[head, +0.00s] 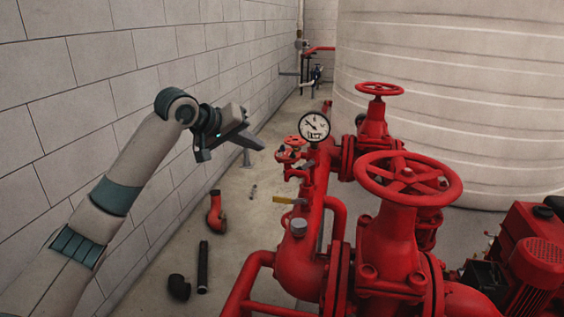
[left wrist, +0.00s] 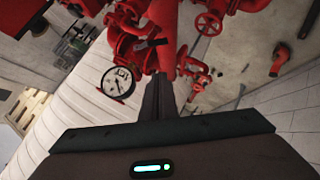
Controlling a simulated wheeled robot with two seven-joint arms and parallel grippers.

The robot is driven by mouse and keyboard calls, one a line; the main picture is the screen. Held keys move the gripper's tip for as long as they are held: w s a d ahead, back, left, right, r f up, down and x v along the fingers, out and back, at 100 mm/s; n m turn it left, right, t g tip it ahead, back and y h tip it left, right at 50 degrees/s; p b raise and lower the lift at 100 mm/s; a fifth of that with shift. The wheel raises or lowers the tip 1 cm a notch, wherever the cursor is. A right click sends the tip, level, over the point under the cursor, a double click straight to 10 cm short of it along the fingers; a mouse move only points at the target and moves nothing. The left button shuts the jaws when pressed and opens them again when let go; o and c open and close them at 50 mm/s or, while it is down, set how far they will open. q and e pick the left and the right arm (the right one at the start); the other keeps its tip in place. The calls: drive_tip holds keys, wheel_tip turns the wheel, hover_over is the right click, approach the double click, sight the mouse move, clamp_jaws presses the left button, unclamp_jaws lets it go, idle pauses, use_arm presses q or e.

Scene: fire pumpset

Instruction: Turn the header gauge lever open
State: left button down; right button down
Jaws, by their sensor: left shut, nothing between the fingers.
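The header gauge (head: 314,126) is a round white dial with a black rim on the red pipework; it also shows in the left wrist view (left wrist: 117,82). A short dark lever (left wrist: 152,44) shows near the gauge in the left wrist view; in the head view I cannot make it out clearly. My left gripper (head: 260,145) is left of the gauge, apart from it, in front of the block wall. Its fingers are shut and empty, and they also show in the left wrist view (left wrist: 168,82). My right gripper is not in view.
A yellow lever (head: 290,201) sits lower on the red pipe. Red handwheels (head: 408,178) and (left wrist: 209,24) stand around the pipework. A large pale tank (head: 450,100) is behind. Loose pipe pieces (head: 202,266) lie on the floor at the left.

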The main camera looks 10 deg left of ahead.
sight(301, 169)
use_arm(q)
drive_tip(key=s+d+f+p+x, duration=0.1)
drive_tip(key=p+x, duration=0.5)
drive_tip(key=x, duration=0.7)
drive_tip(key=shift+s+f, duration=0.4)
drive_tip(key=shift+s, duration=0.15)
drive_tip(key=shift+d, duration=0.15)
drive_tip(key=shift+f+n+h, duration=0.2)
drive_tip(key=shift+n+h, duration=0.1)
drive_tip(key=shift+h, duration=0.2)
